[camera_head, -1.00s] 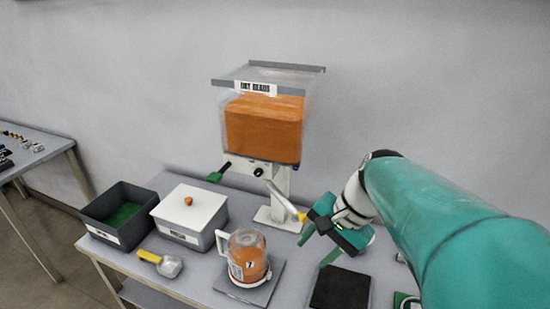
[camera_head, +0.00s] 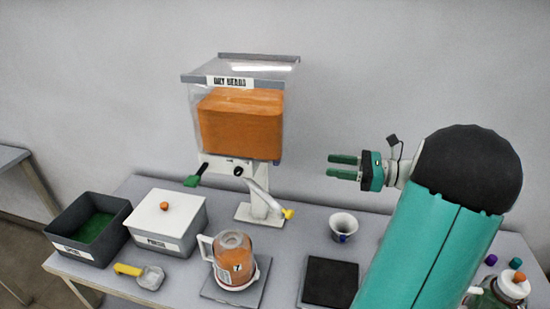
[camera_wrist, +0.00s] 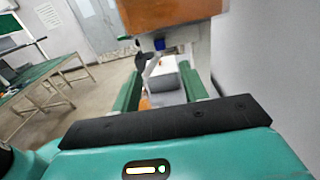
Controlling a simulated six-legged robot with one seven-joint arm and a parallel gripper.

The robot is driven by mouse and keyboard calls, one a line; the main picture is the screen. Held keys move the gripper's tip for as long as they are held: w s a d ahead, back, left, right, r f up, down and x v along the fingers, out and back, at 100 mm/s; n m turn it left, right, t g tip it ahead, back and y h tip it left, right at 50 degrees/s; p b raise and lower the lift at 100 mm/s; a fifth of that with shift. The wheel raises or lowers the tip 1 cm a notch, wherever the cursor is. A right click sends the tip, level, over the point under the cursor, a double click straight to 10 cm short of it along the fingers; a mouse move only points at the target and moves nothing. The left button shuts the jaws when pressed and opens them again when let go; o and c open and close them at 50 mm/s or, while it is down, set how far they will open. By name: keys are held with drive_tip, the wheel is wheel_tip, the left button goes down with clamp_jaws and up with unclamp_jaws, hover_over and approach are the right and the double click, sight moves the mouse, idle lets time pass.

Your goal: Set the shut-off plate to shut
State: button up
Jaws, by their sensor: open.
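The dispenser (camera_head: 240,125), a clear hopper labelled "DRY BEADS" with orange beads, stands on a white post at the back of the table. A green-ended handle (camera_head: 194,180) sticks out at its lower left; it may be the shut-off plate's handle, but I cannot tell its setting. A pale lever with a yellow tip (camera_head: 288,213) slopes down to the right. My gripper (camera_head: 342,166) is open and empty, right of the dispenser and apart from it, pointing left. In the wrist view the hopper's underside (camera_wrist: 170,12) shows ahead, above the open fingers (camera_wrist: 160,92).
A jug of orange beads (camera_head: 235,258) stands on a grey plate below the dispenser. A white-lidded bin (camera_head: 165,220), a dark open bin (camera_head: 88,226) and a yellow-handled scoop (camera_head: 145,274) are at left. A white cup (camera_head: 343,226) and black pad (camera_head: 330,282) are at right.

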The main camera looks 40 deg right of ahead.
drive_tip(key=x, duration=1.3)
drive_tip(key=shift+a, duration=0.25)
clamp_jaws()
